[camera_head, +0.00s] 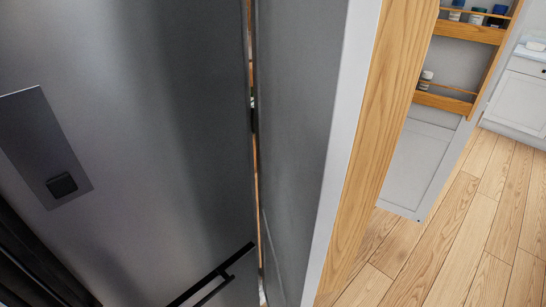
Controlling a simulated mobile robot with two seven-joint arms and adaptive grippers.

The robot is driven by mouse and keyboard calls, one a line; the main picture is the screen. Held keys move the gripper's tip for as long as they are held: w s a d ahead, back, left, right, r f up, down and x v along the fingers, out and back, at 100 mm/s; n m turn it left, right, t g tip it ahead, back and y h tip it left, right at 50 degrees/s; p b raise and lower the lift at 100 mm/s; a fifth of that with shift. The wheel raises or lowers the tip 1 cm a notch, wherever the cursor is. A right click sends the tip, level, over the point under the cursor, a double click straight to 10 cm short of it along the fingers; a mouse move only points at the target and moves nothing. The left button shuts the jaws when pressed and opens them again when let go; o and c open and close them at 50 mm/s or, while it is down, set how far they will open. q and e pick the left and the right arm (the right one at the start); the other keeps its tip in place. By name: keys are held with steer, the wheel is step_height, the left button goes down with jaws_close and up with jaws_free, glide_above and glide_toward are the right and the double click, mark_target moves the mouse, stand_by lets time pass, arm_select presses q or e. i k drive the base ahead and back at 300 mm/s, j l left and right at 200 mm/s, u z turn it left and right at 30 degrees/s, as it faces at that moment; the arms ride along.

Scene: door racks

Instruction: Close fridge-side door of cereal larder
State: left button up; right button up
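The fridge-side door (297,120) of the larder appears to stand open, seen nearly edge-on just right of the fridge. Its dark grey face is toward the fridge, with a pale front edge (350,110) and a broad wooden rack side (382,130) on its right. The inside of the larder is hidden behind it. The other larder door (418,160) stands open further right, with wooden racks (470,32) holding small jars (476,16). Neither of my grippers shows in this view.
The steel fridge (140,130) fills the left, with a dispenser panel (45,150) and a black bar handle (212,282) low down. Only a narrow gap separates it from the door. Wooden floor (470,230) is clear at right. A white cabinet (520,95) stands behind.

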mark_target(336, 82)
steer(key=k+l+u, duration=0.2)
steer(key=l, duration=0.35)
steer(key=k+l+u, duration=0.15)
steer(key=k+l, duration=0.3)
